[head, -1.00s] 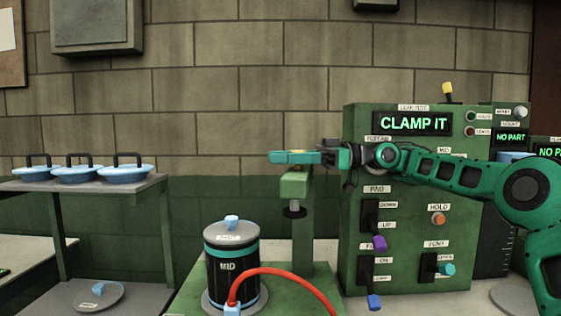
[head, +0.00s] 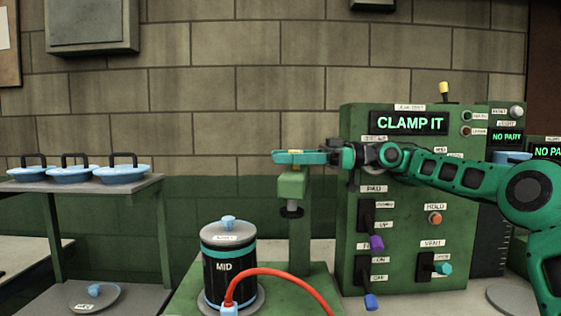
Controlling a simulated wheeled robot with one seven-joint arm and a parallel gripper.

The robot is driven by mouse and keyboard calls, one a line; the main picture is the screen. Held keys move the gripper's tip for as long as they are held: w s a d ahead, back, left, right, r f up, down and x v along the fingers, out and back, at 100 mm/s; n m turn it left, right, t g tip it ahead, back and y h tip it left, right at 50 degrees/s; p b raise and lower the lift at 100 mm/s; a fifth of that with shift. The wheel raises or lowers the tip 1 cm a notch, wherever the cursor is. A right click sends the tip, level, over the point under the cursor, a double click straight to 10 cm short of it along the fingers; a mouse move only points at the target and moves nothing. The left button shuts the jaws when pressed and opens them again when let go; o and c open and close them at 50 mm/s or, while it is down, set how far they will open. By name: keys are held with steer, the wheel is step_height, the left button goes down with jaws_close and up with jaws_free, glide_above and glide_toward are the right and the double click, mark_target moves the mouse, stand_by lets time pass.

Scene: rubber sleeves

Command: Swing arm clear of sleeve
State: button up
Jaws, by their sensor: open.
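The sleeve is a black cylinder (head: 232,278) labelled MID, with a teal band and a grey lid with a blue knob. It stands upright on a round grey base on the green stand. A red hose (head: 282,272) joins a fitting at its lower front. My gripper (head: 282,157) is at the upper middle, pointing left, open and empty. It appears in front of the top of the green clamp post (head: 293,186), up and to the right of the sleeve and apart from it. Its fingers overlap in this view.
A green panel (head: 403,225) reading CLAMP IT, with levers and knobs, stands behind my arm at right. A grey shelf (head: 80,187) with several blue handled lids is at left. The space above the sleeve is clear.

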steer(key=w+d, duration=0.1)
steer(key=d, duration=0.5)
steer(key=shift+w, duration=0.2)
